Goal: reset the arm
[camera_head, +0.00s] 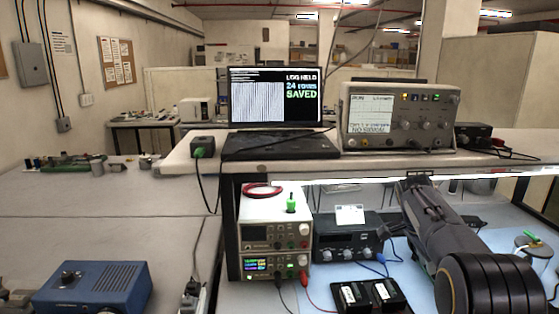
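My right arm comes in from the lower right and reaches forward and up over the lit lower bench. Its gripper (419,181) is at the far end, just below the front edge of the raised shelf (375,160) and under the oscilloscope (400,118). The arm's own links hide much of the gripper, so I cannot tell whether its fingers are open or shut. No held object shows in it. My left gripper is not in view. I cannot make out a sealed cylinder.
A laptop (275,97) stands on the shelf. Below it are stacked power supplies (274,235), a black instrument (346,238) and a black two-slot holder (371,296). A round device with a green knob (531,241) is right of my arm. A blue box (93,288) sits front left; the left bench is mostly clear.

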